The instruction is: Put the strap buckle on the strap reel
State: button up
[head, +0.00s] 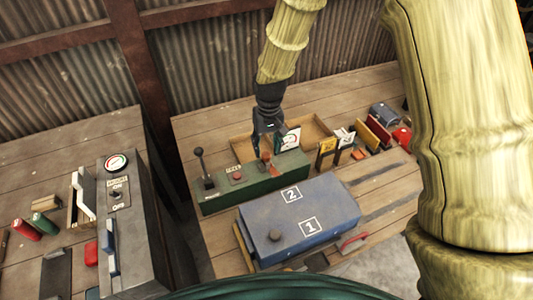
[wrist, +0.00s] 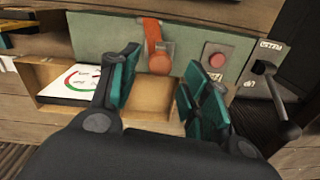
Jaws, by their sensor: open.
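My gripper (head: 266,142) is open and empty above the back edge of the green control box (head: 240,186). In the wrist view its teal-padded fingers stand apart (wrist: 162,85), with the wooden tray behind the box between them. An orange-red strap-like piece (wrist: 155,40) with a rounded end hangs on the green box, just beyond the fingertips; it also shows in the head view (head: 274,170). I cannot tell for sure whether it is the strap buckle. I cannot make out the strap reel with certainty in either view.
A lever (head: 201,166) and a red button (head: 237,176) are on the green box. A blue case (head: 330,215) lies in front. Several small items crowd the bench's right.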

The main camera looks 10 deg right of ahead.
aim_at(267, 155)
notch_tip(267, 155, up, 7)
jog(key=b, duration=0.1)
jog(key=shift+d+r+b, duration=0.15)
jog(key=shift+r+b, duration=0.05)
jog(key=shift+b, duration=0.2)
dwell(0.3)
